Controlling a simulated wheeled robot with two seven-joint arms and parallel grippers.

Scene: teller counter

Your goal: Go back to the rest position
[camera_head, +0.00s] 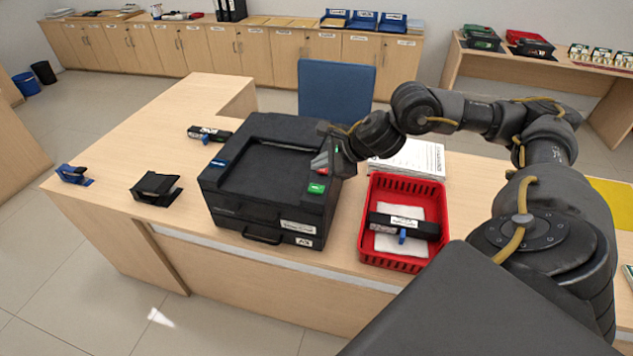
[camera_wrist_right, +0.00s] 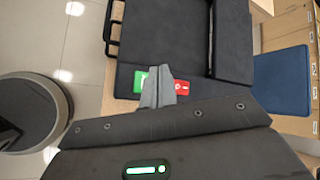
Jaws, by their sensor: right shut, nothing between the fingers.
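My right gripper (camera_head: 320,163) is shut and empty at the right side of the black machine (camera_head: 262,175). Its fingertips are close to the green button (camera_head: 317,188) and the red button on the machine's top edge. In the right wrist view the shut fingers (camera_wrist_right: 158,88) lie between the green button (camera_wrist_right: 140,82) and the red button (camera_wrist_right: 182,87), partly covering them. I cannot tell whether they touch the machine. My left gripper is in neither view.
A red basket (camera_head: 364,243) holding a black device (camera_head: 404,226) stands right of the machine. A paper stack (camera_head: 418,157) lies behind it. A black stand (camera_head: 157,188) and a blue item (camera_head: 73,174) are at left. A blue chair (camera_head: 337,92) is behind the counter (camera_head: 125,150).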

